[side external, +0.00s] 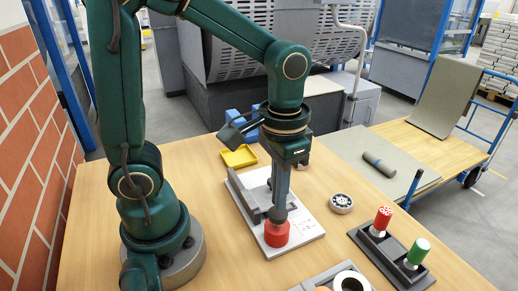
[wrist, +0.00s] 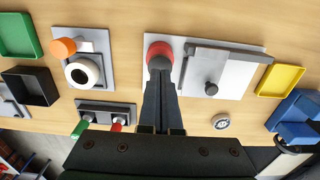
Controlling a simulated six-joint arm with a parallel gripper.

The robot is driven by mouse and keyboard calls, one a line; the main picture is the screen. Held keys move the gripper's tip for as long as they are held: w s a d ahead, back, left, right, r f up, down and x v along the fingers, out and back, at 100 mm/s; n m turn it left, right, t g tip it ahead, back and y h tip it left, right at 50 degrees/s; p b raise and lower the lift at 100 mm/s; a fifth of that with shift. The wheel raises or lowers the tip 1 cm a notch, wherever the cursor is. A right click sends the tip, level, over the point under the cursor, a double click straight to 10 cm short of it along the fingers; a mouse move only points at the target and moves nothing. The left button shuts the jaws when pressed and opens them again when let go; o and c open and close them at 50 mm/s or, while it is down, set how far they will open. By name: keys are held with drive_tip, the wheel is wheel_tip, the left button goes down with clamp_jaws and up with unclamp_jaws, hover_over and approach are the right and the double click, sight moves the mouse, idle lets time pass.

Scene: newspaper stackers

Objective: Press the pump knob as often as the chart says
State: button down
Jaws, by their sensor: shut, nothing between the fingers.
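The red pump knob (side external: 276,236) is a round button at the near end of a white plate (side external: 312,238). My gripper (side external: 279,213) is shut and empty, pointing down with its fingertips at the top of the knob. They look in contact, but I cannot tell how far the knob is pressed. In the wrist view the fingertips (wrist: 159,66) overlap the lower edge of the red knob (wrist: 158,49). A grey cover with a dark round handle (wrist: 211,88) lies on the plate. Small marks (side external: 308,224) show on the plate in the side view, too small to read.
A dark holder (side external: 365,247) with a red-capped and a green-capped (side external: 418,251) piece stands to the right. A round disc (side external: 341,203) lies between. A yellow tray (side external: 239,157) and blue block lie behind. A plate with a white ring (wrist: 83,71) and orange knob (wrist: 62,47) is nearby.

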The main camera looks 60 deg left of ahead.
drive_tip(key=shift+f, duration=1.4)
drive_tip(key=shift+r, duration=3.25)
drive_tip(key=shift+a+r+t, duration=0.1)
drive_tip(key=shift+r+t, duration=0.2)
drive_tip(key=shift+r, duration=0.2)
drive_tip(key=s+t, duration=0.1)
drive_tip(key=s+a+t, duration=0.1)
drive_tip(key=t, duration=0.1)
drive_tip(key=s+r+t, duration=0.1)
drive_tip(key=s+t, duration=0.1)
drive_tip(key=shift+s+a, duration=0.1)
drive_tip(key=shift+a, duration=0.2)
